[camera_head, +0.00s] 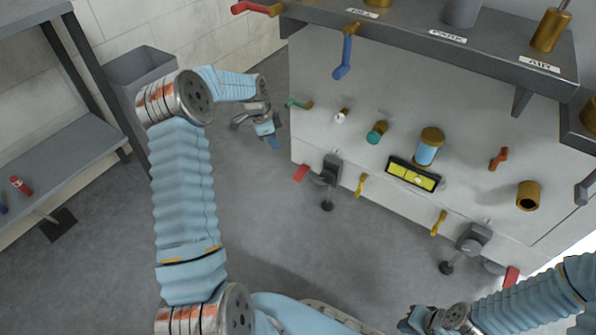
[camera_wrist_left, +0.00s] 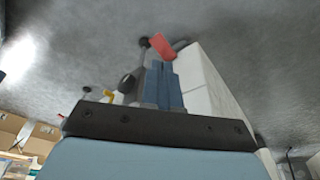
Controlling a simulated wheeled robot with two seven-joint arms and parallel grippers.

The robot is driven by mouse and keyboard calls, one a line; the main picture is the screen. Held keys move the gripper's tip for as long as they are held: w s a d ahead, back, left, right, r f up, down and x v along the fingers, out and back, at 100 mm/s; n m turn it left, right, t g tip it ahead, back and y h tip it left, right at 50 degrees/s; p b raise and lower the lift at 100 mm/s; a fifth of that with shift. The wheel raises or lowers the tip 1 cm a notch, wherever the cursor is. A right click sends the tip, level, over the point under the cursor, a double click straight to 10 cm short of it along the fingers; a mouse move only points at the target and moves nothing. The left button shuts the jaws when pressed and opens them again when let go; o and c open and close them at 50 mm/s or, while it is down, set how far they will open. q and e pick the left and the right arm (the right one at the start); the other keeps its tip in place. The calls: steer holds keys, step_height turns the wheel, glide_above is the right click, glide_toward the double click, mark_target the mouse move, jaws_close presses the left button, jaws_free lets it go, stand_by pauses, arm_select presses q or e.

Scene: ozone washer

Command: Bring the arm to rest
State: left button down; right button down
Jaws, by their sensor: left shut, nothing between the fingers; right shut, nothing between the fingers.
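My left arm (camera_head: 183,190) reaches up from the bottom of the head view and bends right at the top. My left gripper (camera_head: 275,141) is shut and empty, in the air just left of the white washer cabinet (camera_head: 312,90). Its blue fingers (camera_wrist_left: 165,86) are together in the left wrist view, with nothing between them. My right arm (camera_head: 525,298) comes in at the lower right. My right gripper (camera_head: 408,322) is at the bottom edge, small and partly cut off, shut with nothing seen in it.
The cabinet front carries a green handle (camera_head: 298,104), a teal knob (camera_head: 377,132), a yellow gauge (camera_head: 413,174) and a red handle (camera_head: 499,158). A blue-handled lever (camera_head: 343,58) hangs above. A grey bin (camera_head: 140,68) and shelf (camera_head: 60,160) stand left. Open floor (camera_head: 255,215) lies between.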

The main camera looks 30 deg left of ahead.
stand_by(0.5)
arm_select(q)
steer(key=s+d+f+n+h+p, duration=0.1)
steer(key=s+d+f+n+p, duration=0.25)
steer(key=d, duration=0.65)
steer(key=s+d+f+n+h+p, duration=0.1)
steer(key=s+d+f+n+p, duration=0.2)
steer(key=d, duration=0.6)
steer(key=s+d+r+n+p, duration=0.1)
steer(key=s+d+n+p, duration=0.1)
steer(key=s+d, duration=0.4)
steer(key=s+d+n+p, duration=0.3)
steer(key=s+d, duration=0.3)
steer(key=s, duration=0.8)
steer(key=shift+s+r+n+g, duration=0.25)
steer(key=shift+r+n+g, duration=0.15)
steer(key=shift+n, duration=0.25)
